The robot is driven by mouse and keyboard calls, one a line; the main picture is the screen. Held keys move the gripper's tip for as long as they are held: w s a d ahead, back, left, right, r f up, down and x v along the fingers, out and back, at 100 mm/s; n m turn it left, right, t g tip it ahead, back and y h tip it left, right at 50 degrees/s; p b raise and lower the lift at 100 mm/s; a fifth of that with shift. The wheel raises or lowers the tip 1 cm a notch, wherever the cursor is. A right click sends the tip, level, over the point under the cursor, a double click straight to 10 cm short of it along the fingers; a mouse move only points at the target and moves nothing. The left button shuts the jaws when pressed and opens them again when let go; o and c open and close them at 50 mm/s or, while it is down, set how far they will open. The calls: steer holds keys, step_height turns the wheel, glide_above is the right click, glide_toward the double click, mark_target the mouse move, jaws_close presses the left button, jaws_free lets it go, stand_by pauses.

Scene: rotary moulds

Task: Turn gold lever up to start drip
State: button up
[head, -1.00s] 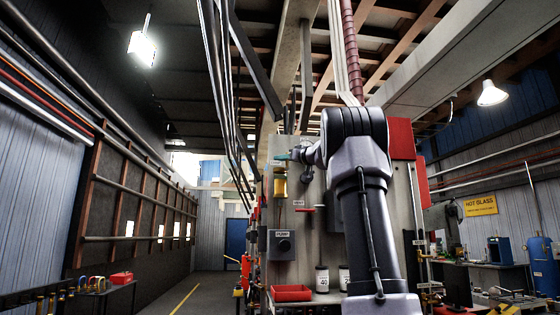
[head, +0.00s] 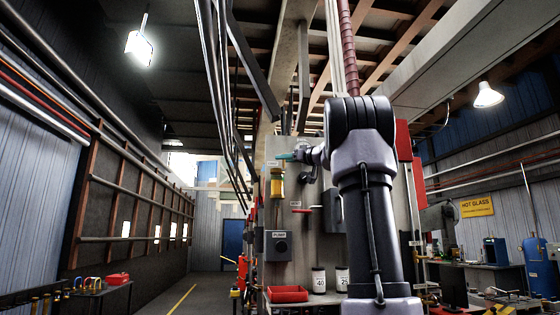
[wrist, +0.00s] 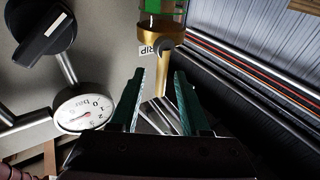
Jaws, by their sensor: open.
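In the wrist view, a gold drip fitting (wrist: 160,33) with a green and clear upper part sits at the top on the panel, beside a partly covered "DRIP" label. A gold lever (wrist: 167,72) hangs down from it, between the two green fingers of my gripper (wrist: 160,82). The fingers are open, with a gap on each side of the lever; I cannot tell how deep it sits between them. In the head view, my gripper (head: 286,157) is at the panel's upper left, just above the amber drip cup (head: 277,186). The lever is not clear there.
A round pressure gauge (wrist: 84,111) and a black knob (wrist: 43,30) are left of the fingers in the wrist view. In the head view, a pump box (head: 278,245), a red-handled valve (head: 303,210), a red tray (head: 288,294) and two white canisters (head: 318,280) are below.

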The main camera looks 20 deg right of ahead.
steer(key=v, duration=0.7)
stand_by(0.3)
steer(key=s+a+f+m+g, duration=0.2)
steer(key=s+a+f+g, duration=0.25)
steer(key=a+f, duration=0.45)
steer(key=s+a+f+m+g, duration=0.2)
steer(key=s+a+f+g, duration=0.1)
steer(key=s+a+f, duration=0.45)
steer(key=s+a+f+m+g+h, duration=0.1)
steer(key=s+a+f+g+h, duration=0.1)
steer(key=s+f, duration=0.6)
steer(key=s+a+f+m+g+h, duration=0.2)
steer(key=s+f, duration=0.6)
steer(key=f, duration=0.7)
steer(key=shift+a+m, duration=0.3)
steer(key=shift+a, duration=0.3)
steer(key=shift+w, duration=0.1)
